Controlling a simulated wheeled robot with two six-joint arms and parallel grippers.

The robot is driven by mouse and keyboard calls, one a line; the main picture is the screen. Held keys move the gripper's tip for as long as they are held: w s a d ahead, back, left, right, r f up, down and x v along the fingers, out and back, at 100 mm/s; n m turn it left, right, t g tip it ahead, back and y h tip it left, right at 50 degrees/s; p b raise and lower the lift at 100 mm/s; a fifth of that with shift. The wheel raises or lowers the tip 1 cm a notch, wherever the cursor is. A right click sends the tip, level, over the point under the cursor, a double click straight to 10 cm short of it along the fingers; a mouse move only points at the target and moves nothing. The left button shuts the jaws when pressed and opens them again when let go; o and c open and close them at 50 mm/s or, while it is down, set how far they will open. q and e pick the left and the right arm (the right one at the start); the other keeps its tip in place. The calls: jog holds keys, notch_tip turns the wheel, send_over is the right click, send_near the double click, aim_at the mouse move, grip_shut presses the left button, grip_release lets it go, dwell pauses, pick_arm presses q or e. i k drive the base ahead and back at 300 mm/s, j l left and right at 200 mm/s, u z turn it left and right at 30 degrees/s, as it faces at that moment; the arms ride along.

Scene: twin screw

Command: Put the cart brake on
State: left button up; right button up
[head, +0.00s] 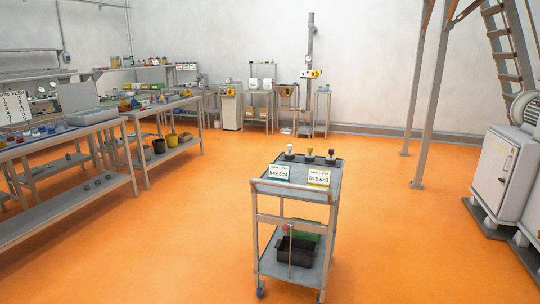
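The grey cart (262,220) stands upright on the orange floor in the middle foreground of the head view. Neither of my grippers is in view.
The cart carries two printed cards (279,173), several small knobbed items (310,154), and a black bin (296,255) below. Workbenches (155,165) line the left. Grey cabinets (493,175) and steel posts (428,95) stand right. Floor around the cart is clear.

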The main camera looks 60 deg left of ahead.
aim_at(285, 227)
jog(key=u, duration=1.85)
jog(key=i+j+z, duration=0.15)
jog(key=z, duration=0.25)
jog(key=i+j+z, duration=0.2)
jog(key=z, duration=0.2)
jog(key=i+j+z, duration=0.15)
jog(key=z, duration=0.2)
jog(key=i+j, duration=0.15)
jog(key=j, duration=0.2)
jog(key=i+j+z, duration=0.1)
jog(key=j, duration=0.25)
jog(key=i+j, duration=0.15)
jog(key=j, duration=0.25)
jog(key=i+j+z, duration=0.1)
jog(key=j, duration=0.25)
